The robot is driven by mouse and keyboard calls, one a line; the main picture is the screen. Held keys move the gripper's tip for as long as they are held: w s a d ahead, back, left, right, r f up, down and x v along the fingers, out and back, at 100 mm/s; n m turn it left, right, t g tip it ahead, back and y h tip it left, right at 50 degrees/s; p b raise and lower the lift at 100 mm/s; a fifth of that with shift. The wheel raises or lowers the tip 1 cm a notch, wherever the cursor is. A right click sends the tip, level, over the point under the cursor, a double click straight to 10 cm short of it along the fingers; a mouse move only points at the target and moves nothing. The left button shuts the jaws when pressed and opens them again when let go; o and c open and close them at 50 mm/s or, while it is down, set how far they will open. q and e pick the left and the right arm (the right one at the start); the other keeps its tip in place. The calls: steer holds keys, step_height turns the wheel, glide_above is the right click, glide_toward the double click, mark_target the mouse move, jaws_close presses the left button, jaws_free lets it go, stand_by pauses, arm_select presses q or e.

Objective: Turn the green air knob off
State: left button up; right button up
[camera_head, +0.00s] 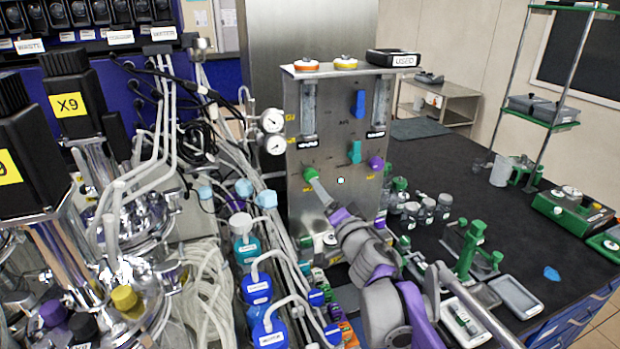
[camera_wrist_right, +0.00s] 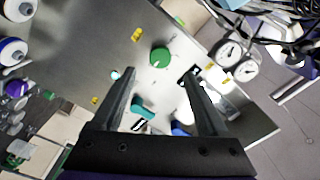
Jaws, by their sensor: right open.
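The green knob (camera_head: 310,173) sits at the lower left of the upright metal panel (camera_head: 330,199). In the right wrist view the round green knob (camera_wrist_right: 160,57) shows face-on, just beyond the fingertips and roughly centred between them. My right gripper (camera_head: 322,192) reaches up to the panel beside the green knob in the head view. In the wrist view its two fingers (camera_wrist_right: 157,77) are spread apart with nothing between them. I cannot tell exactly how far the tips are from the panel. My left gripper is not in view.
A teal knob (camera_head: 355,152), a purple knob (camera_head: 376,162) and a blue knob (camera_head: 358,104) share the panel. Two gauges (camera_head: 273,132) stand at its left edge. Tubing and bottles crowd the left. Green-and-grey equipment stands on the dark bench (camera_head: 440,165) at right.

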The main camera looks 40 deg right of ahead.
mark_target(311, 176)
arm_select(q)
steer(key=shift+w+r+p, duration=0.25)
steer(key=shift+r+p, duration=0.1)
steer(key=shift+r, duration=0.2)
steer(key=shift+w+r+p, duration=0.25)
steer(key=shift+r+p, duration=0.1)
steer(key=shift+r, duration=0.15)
arm_select(e)
steer(key=x, duration=0.7)
steer(key=shift+w, duration=0.4)
jaws_close()
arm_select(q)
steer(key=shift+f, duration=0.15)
arm_select(e)
steer(key=shift+f, duration=0.1)
